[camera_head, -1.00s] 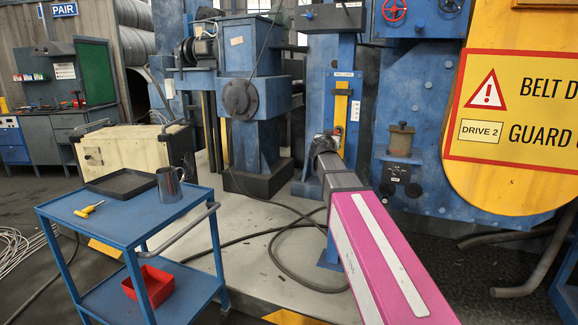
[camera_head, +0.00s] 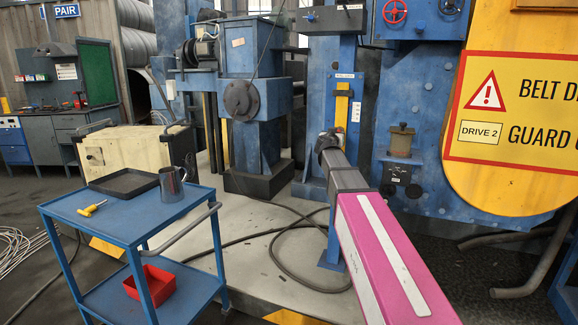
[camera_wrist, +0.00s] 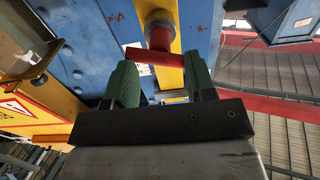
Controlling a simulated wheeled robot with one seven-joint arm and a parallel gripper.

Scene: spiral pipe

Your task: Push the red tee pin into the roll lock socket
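The red tee pin (camera_wrist: 158,38) shows at the top centre of the wrist view. Its stem runs up into a pale round collar (camera_wrist: 158,15), which looks like the socket mouth, on a yellow strip. Its crossbar (camera_wrist: 150,54) lies tilted just beyond my fingertips. My gripper (camera_wrist: 160,75) has two green fingers standing apart, with a gap between them. I cannot tell whether they touch the crossbar. In the head view my gripper (camera_head: 328,142) is at the yellow strip (camera_head: 341,103) on the blue column.
A blue cart (camera_head: 135,220) at left carries a black tray (camera_head: 123,184), a metal mug (camera_head: 171,185) and a yellow screwdriver (camera_head: 91,208), with a red bin (camera_head: 150,285) below. Cables (camera_head: 285,262) lie on the floor. A yellow belt guard (camera_head: 500,190) stands at right.

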